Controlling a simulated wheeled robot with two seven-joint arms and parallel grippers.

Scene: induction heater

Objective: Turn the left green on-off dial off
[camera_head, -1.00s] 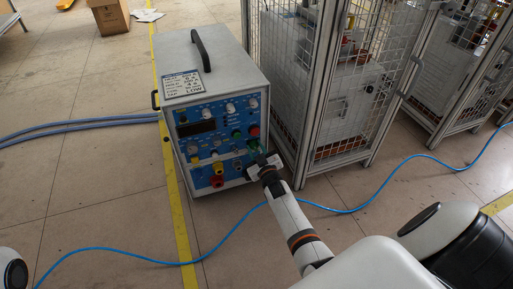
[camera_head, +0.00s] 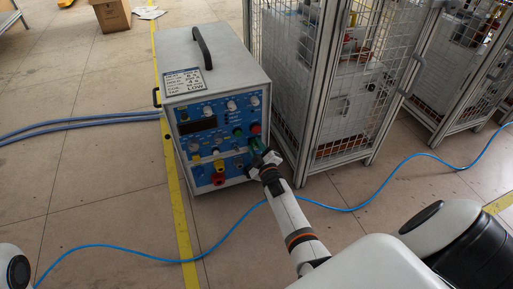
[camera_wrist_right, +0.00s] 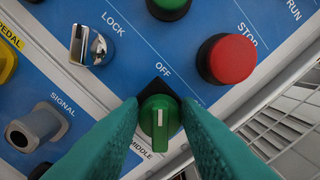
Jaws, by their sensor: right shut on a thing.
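The green dial (camera_wrist_right: 159,120) with a white pointer line sits on the heater's blue front panel (camera_head: 203,150), low on its right side. In the right wrist view it lies between the green finger pads of my right gripper (camera_wrist_right: 158,118), which is shut on it. The dial's white line runs straight up and down in that picture. The word OFF is printed above it and MIDDLE below it. In the head view my right gripper (camera_head: 259,152) is at the panel and largely hides the dial. My left gripper is out of view.
A red stop button (camera_wrist_right: 227,58), another green control (camera_wrist_right: 168,5) and a chrome lock switch (camera_wrist_right: 91,45) are close around the dial. A mesh cage (camera_head: 340,95) stands just right of the heater. A blue cable (camera_head: 232,232) crosses the open floor.

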